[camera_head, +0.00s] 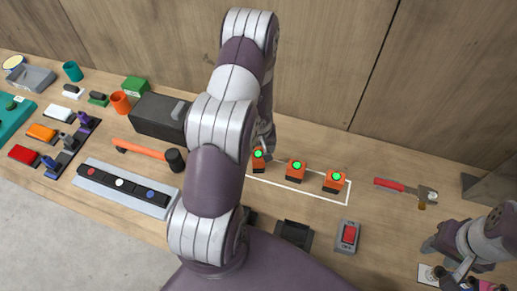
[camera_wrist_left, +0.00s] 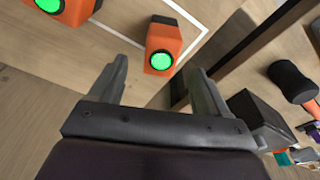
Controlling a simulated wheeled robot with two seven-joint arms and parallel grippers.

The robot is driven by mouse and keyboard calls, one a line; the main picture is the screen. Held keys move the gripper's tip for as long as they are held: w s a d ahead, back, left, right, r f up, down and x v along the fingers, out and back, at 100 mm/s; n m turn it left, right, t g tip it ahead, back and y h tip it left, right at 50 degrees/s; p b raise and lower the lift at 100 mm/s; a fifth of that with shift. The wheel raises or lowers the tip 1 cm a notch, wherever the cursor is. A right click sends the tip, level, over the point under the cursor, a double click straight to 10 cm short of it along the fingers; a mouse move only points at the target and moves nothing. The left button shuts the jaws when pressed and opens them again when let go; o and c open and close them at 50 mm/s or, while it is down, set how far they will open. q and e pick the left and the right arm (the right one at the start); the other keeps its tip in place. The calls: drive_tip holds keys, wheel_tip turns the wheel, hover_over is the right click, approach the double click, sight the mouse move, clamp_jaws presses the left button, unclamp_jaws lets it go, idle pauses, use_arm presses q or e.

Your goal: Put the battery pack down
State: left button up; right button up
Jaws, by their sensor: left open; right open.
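Three orange battery packs, each with a round green top, stand in a row at the white outline on the table: a left one (camera_head: 258,164), a middle one (camera_head: 296,172) and a right one (camera_head: 334,184). My left gripper (camera_head: 265,148) is open right by the left pack, partly hidden by my arm. In the left wrist view its open fingers (camera_wrist_left: 160,75) point at that pack (camera_wrist_left: 163,38), which sits just past the fingertips with nothing held. Another pack (camera_wrist_left: 70,8) is at the top left. My right gripper (camera_head: 455,275) is open at the lower right.
A black box (camera_head: 158,118), an orange-handled hammer (camera_head: 145,150) and a grey tray with buttons (camera_head: 125,190) lie to the left. A red switch (camera_head: 348,234) is in front. A red-handled hammer (camera_head: 400,188) lies to the right. The wooden wall closes off the back.

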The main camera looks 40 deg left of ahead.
wheel_tip(320, 180, up, 5)
drive_tip(key=p, duration=0.3)
use_arm(q)
drive_tip(key=d+r+m+t+h, duration=0.1)
drive_tip(key=d+r+m, duration=0.1)
drive_tip(key=d+r, duration=0.55)
drive_tip(key=d+r+m+t+h, duration=0.1)
drive_tip(key=d+r+m, duration=0.25)
drive_tip(key=r, duration=0.75)
drive_tip(key=s+d+r+m+g+y, duration=0.1)
drive_tip(key=s+d+r, duration=0.1)
drive_tip(key=s+r, duration=0.25)
drive_tip(key=s+d+r+m+g, duration=0.1)
drive_tip(key=s+d+r+m, duration=0.15)
drive_tip(key=s, duration=0.35)
wheel_tip(320, 180, down, 17)
drive_tip(key=b, duration=1.7)
drive_tip(key=shift+w+a+n, duration=0.25)
drive_tip(key=shift+w+n, duration=0.05)
drive_tip(key=shift+n, duration=0.1)
use_arm(e)
wheel_tip(320, 180, down, 18)
use_arm(q)
drive_tip(key=shift+s+r, duration=0.1)
use_arm(e)
drive_tip(key=shift+r, duration=0.15)
